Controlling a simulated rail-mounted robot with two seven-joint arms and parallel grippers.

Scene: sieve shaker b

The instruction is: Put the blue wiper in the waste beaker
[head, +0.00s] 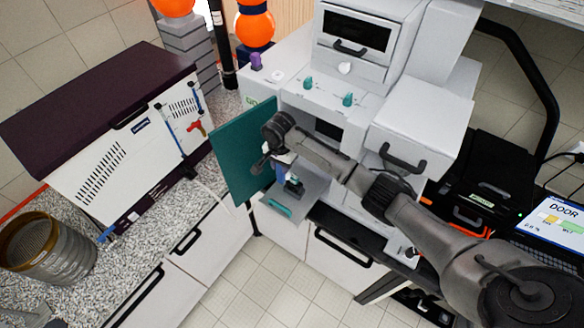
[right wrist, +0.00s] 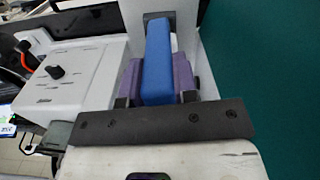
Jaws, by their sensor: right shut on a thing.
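My right gripper (head: 281,168) hangs in front of the open teal door of the white machine; it also shows in the right wrist view (right wrist: 156,98). There it is shut on a long blue block, the blue wiper (right wrist: 158,55), with purple pieces on both sides of it. In the head view the wiper is small and mostly hidden by the gripper. I cannot make out a waste beaker in either view. My left gripper is not in view.
The teal door (head: 238,148) stands close left of my right gripper. A grey tray (head: 309,193) juts out below it. The white machine (head: 420,125) is behind and right. A dark-topped white box (head: 110,165) and a metal sieve (head: 52,252) stand on the speckled counter at left.

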